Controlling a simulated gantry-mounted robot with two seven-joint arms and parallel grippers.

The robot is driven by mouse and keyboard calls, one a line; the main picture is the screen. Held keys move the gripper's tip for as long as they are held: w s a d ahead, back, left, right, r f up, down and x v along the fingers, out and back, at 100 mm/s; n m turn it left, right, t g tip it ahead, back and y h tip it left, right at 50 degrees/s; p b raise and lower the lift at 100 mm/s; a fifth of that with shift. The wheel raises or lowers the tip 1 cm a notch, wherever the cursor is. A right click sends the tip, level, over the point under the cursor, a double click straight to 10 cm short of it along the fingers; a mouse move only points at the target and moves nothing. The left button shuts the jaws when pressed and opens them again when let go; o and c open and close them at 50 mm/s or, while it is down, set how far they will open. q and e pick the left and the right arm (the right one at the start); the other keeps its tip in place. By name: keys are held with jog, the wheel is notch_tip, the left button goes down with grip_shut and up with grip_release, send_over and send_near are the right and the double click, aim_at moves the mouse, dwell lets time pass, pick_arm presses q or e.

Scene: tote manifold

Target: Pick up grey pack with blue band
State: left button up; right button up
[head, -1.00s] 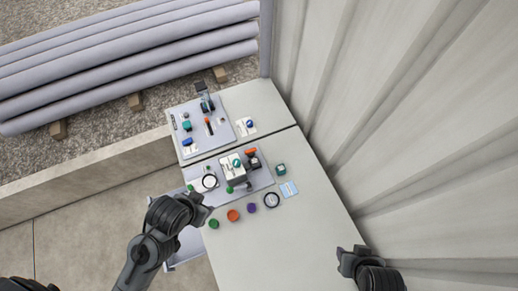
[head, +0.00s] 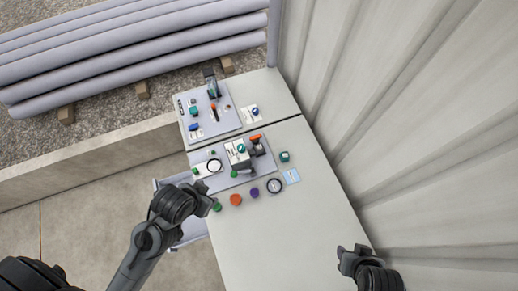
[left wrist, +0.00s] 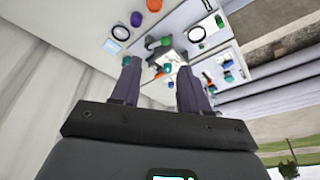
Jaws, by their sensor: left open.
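I cannot make out a grey pack with a blue band in either view. My left gripper (head: 212,204) is beside the green cap (head: 217,207) at the table's left edge. In the left wrist view its two dark fingers (left wrist: 158,84) are spread apart with nothing held between them, and the table fixtures show beyond. My right gripper (head: 348,257) hangs near the table's right edge, seemingly empty. Its jaw opening is too small to tell.
The pale table (head: 265,245) is bare at its near end. A ribbed wall (head: 410,120) borders the right. A grey tray-like edge (head: 190,236) shows at left.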

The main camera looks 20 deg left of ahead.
dwell(0.4)
pick_arm(q)
jog(key=o, duration=0.5)
